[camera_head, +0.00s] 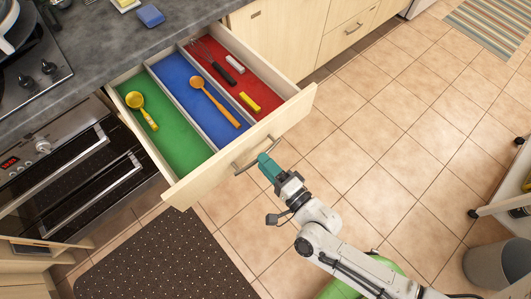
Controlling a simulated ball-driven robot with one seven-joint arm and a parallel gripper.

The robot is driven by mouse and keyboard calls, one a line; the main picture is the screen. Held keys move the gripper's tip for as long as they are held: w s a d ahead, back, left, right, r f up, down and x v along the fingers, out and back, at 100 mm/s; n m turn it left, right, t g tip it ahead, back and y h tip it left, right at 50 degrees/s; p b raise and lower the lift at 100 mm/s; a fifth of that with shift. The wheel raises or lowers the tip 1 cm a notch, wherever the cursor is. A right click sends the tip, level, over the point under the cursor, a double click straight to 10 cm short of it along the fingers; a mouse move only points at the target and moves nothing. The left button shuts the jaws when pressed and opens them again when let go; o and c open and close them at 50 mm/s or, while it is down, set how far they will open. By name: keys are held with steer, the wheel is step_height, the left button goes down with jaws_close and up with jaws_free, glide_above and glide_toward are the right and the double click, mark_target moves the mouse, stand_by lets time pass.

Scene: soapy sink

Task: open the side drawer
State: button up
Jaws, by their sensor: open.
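The drawer (240,151) stands pulled out from under the dark counter, its light wood front towards my arm. Its inside shows green, blue and red lanes. A dark bar handle (240,168) is on the outer face of the front.
A yellow ladle (140,108), a wooden spoon (214,101), a whisk (208,55) and small yellow and white items lie in the drawer. An oven (75,165) is at the left. A grey bin (497,262) stands at lower right. Tiled floor (400,130) to the right is clear.

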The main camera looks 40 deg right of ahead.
steer(key=s+b, duration=0.2)
steer(key=s, duration=0.8)
stand_by(0.3)
steer(key=w+a+f+n+g+y, duration=0.35)
steer(key=w+n+g, duration=0.25)
steer(key=n, duration=0.4)
steer(key=s+d+r+n+g+h, duration=0.2)
steer(key=s+d+n+g+h, duration=0.1)
steer(key=s+d+n+g, duration=0.4)
steer(key=s+d+g, duration=0.2)
steer(key=d+g, duration=0.2)
steer(key=shift+d+r+n+h, duration=0.2)
steer(key=shift+r+n+h, duration=0.1)
steer(key=shift+r+h, duration=0.05)
stand_by(0.3)
